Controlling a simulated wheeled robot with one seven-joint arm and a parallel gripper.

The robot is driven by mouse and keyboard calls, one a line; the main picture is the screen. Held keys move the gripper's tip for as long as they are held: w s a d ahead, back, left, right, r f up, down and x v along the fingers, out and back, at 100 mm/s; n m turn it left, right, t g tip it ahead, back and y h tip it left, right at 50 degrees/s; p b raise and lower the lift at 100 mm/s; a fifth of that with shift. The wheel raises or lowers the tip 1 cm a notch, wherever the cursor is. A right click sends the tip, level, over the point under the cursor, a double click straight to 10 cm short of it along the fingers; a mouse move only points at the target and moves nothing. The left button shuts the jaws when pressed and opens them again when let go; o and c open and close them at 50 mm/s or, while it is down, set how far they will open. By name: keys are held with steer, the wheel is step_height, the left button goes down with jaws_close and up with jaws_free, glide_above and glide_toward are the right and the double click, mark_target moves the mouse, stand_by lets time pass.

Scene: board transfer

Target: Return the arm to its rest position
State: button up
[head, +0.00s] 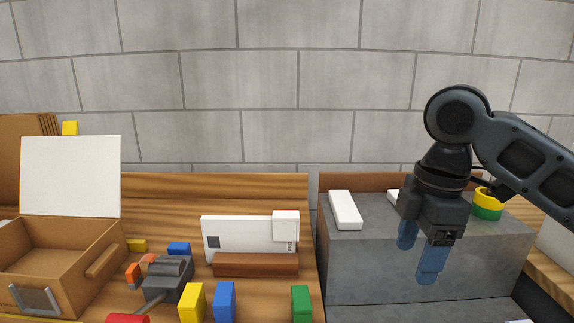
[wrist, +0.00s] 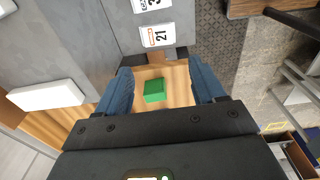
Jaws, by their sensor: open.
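My gripper (head: 418,262) hangs over the grey block on the right in the head view, its blue fingers pointing down and apart. In the wrist view my gripper (wrist: 160,72) is open, with a green block (wrist: 154,92) showing between the fingers, on a wooden surface beyond them. The fingers do not appear to touch it. A white board (head: 228,246) stands in a brown wooden holder (head: 255,264) on the table, left of my gripper and apart from it.
The grey block (head: 430,275) carries a white bar (head: 345,209) and a yellow-green roll (head: 487,204). The wooden table (head: 170,215) holds an open box (head: 60,262), a grey tool (head: 168,280) and several coloured blocks. A tiled wall (head: 270,90) stands behind. Free air surrounds the gripper's left side.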

steer(key=s+a+f+m+t+y, duration=0.1)
steer(key=a+f+m+t+y, duration=0.2)
steer(key=a, duration=0.4)
steer(key=s+a+f+m+t+y, duration=0.1)
steer(key=a+m+t+y, duration=0.2)
steer(key=a, duration=0.4)
steer(key=s+a+f+m+t+y, duration=0.1)
steer(key=a+f+m+t+y, duration=0.15)
steer(key=a+y, duration=0.4)
steer(key=s+d+f+m+t+h, duration=0.3)
steer(key=s+d+f+m+h, duration=0.25)
steer(key=s, duration=0.35)
steer(key=s+d+f+m+t+h, duration=0.35)
steer(key=s+d+f+m, duration=0.2)
steer(key=s, duration=0.35)
steer(key=s+d+r+h, duration=0.2)
steer(key=s+d, duration=0.3)
steer(key=s, duration=0.5)
steer(key=s+d+r+n+h, duration=0.1)
steer(key=s+d+r+h, duration=0.1)
steer(key=s+d, duration=0.4)
steer(key=v, duration=0.3)
steer(key=shift+s, duration=0.45)
